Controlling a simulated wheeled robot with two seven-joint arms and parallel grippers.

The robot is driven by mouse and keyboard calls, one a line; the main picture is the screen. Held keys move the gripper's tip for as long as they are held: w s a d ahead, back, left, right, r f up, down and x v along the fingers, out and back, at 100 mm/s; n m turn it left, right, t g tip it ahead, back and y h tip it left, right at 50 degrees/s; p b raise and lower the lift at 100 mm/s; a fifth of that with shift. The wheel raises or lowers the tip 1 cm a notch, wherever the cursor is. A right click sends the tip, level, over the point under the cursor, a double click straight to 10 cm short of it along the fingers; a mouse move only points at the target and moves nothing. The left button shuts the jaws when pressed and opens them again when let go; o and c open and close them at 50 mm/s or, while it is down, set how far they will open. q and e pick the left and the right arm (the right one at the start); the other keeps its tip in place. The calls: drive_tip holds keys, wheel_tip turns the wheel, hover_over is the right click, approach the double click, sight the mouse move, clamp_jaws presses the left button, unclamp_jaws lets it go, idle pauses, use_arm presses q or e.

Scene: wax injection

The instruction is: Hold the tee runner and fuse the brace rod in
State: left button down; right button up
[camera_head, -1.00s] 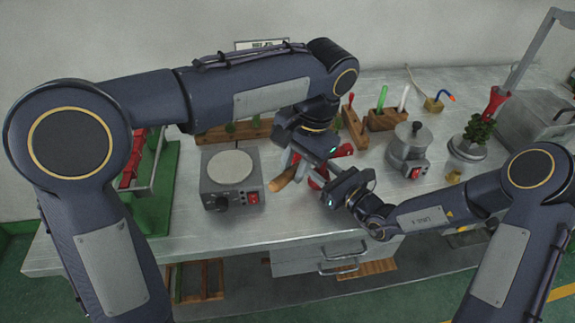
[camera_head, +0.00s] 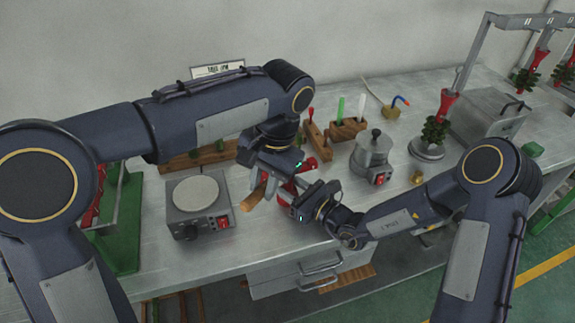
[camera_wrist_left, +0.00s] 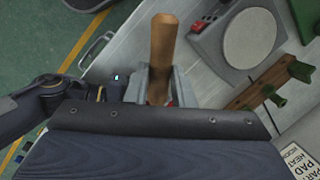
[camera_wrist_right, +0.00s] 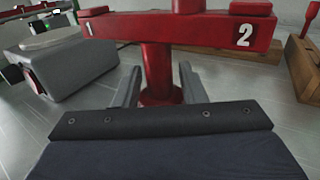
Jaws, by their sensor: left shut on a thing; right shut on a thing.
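The red tee runner (camera_wrist_right: 175,28), its crossbar marked 1 and 2, fills the top of the right wrist view. My right gripper (camera_wrist_right: 160,88) is shut on its upright post. In the head view its red parts (camera_head: 288,192) show partly between my grippers. My left gripper (camera_wrist_left: 155,90) is shut on a tool with a wooden handle (camera_wrist_left: 163,50). That handle (camera_head: 252,198) also shows in the head view, close to the tee runner. The tool's working end is hidden. I cannot make out the brace rod or any joint.
A grey hot plate (camera_head: 196,197) with a round top stands left of my grippers. Behind them are a wooden rack (camera_head: 348,129) with green and white rods and a lidded pot (camera_head: 372,157). A tree stand (camera_head: 430,148) is at the right. The bench's front strip is clear.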

use_arm(q)
drive_tip(key=shift+w+d+f, duration=0.1)
drive_tip(key=shift+w+d, duration=0.3)
drive_tip(key=shift+w, duration=0.3)
idle(2.6)
drive_tip(key=shift+s, duration=0.1)
drive_tip(key=shift+s+a+r, duration=0.5)
drive_tip(key=shift+s+r, duration=0.15)
drive_tip(key=shift+s, duration=0.2)
drive_tip(key=shift+s+a+r, duration=0.5)
drive_tip(key=shift+s+r, duration=0.15)
drive_tip(key=shift+s, duration=0.15)
drive_tip(key=shift+r, duration=0.1)
drive_tip(key=shift+a+v, duration=0.2)
drive_tip(key=shift+v, duration=0.75)
drive_tip(key=shift+a+v, duration=0.2)
drive_tip(key=shift+v, duration=0.7)
use_arm(e)
drive_tip(key=shift+f, duration=0.1)
use_arm(q)
drive_tip(key=shift+r, duration=0.1)
use_arm(e)
drive_tip(key=o, duration=1.1)
drive_tip(key=shift+o, duration=0.2)
drive_tip(key=v, duration=1.2)
drive_tip(key=shift+a, duration=0.1)
